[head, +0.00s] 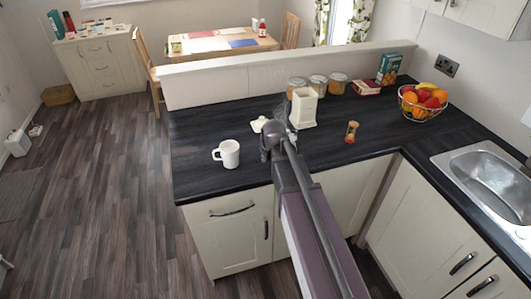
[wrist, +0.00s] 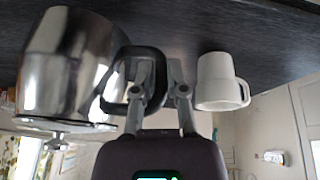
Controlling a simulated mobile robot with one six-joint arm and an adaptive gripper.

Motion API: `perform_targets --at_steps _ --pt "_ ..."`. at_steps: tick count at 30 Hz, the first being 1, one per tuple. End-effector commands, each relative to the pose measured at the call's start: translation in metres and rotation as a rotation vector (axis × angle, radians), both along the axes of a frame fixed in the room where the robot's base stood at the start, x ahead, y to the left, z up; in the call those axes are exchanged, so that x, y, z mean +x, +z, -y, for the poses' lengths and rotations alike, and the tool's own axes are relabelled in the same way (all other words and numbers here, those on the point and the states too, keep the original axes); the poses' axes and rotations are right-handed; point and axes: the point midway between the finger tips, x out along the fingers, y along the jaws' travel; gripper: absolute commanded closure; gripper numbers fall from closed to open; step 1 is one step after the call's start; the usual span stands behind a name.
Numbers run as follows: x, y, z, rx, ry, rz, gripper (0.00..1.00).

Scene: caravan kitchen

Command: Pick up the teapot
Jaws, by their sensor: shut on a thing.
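The teapot (wrist: 65,65) is shiny metal with a black handle (wrist: 119,98). It fills the left of the wrist view, which shows the scene upside down, with its lid and knob low in the picture. My gripper (wrist: 158,65) is shut on the teapot's handle, one finger crossing in front of it. In the head view my gripper (head: 275,142) is over the dark worktop, and the teapot is largely hidden behind it and my arm. I cannot tell whether the teapot's base touches the worktop.
A white mug (head: 227,154) stands left of my gripper; it also shows in the wrist view (wrist: 216,82). Behind are a small white item (head: 259,124) and a cream holder (head: 303,108). An hourglass (head: 351,131) and fruit basket (head: 423,106) stand right. The worktop's front-left is clear.

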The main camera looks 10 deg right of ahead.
Motion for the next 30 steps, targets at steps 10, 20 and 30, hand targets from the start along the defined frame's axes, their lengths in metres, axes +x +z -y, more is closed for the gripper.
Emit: perform_targets --at_steps 10,20,30 --pt "-0.027 0.003 0.0 -0.001 0.001 0.001 1.0" --pt "-0.039 0.004 -0.001 -0.001 0.001 0.001 1.0" --pt "-0.043 0.004 -0.001 -0.001 0.001 0.001 1.0"
